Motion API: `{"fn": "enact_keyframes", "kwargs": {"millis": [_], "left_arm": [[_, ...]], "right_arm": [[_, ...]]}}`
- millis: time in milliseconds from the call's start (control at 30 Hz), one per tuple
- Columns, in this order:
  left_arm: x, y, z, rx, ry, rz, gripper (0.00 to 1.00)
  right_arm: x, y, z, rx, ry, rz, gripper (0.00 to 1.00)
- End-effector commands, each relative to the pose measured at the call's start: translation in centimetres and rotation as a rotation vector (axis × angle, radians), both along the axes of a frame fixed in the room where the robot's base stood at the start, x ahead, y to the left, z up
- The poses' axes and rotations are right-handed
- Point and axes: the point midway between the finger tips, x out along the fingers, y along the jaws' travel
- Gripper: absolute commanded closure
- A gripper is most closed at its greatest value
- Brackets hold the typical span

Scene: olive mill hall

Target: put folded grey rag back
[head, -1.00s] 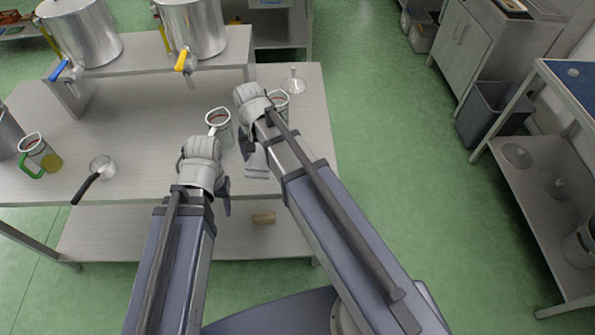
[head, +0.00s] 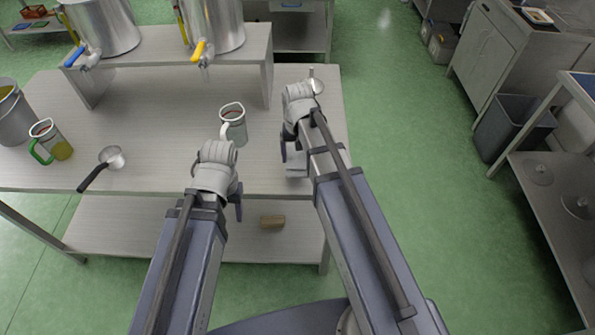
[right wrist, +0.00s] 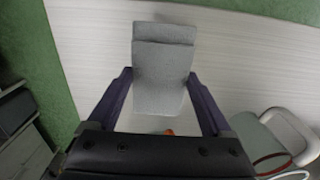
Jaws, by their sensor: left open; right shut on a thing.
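The folded grey rag (right wrist: 163,70) is between the dark fingers of my right gripper (right wrist: 160,82) in the right wrist view. The gripper is shut on it. In the head view the rag (head: 297,162) shows below my right wrist, over the near right part of the work table (head: 160,150). I cannot tell whether it touches the tabletop. My left gripper (head: 238,203) is open near the table's front edge, left of the right one, its fingers mostly hidden by the wrist.
A measuring jug (head: 235,128) stands between my grippers; a jug (right wrist: 262,137) also shows in the right wrist view. A green-handled jug (head: 45,145) and a ladle (head: 110,158) are at left. Steel tanks (head: 213,25) stand on the raised shelf. A brown block (head: 272,222) lies below.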

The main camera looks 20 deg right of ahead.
Motion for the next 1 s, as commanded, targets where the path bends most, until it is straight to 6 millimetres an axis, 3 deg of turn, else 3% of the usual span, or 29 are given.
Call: {"fn": "enact_keyframes", "kwargs": {"millis": [33, 267, 600, 1000], "left_arm": [[0.0, 0.0, -0.8, 0.0, 0.0, 0.0, 0.43], [0.0, 0.0, -1.0, 0.0, 0.0, 0.0, 0.43], [0.0, 0.0, -4.5, 0.0, 0.0, 0.0, 0.43], [0.0, 0.0, -4.7, 0.0, 0.0, 0.0, 0.43]], "right_arm": [[0.0, 0.0, -0.8, 0.0, 0.0, 0.0, 0.68], [0.0, 0.0, -1.0, 0.0, 0.0, 0.0, 0.68], [0.0, 0.0, -4.6, 0.0, 0.0, 0.0, 0.68], [0.0, 0.0, -4.7, 0.0, 0.0, 0.0, 0.68]]}}
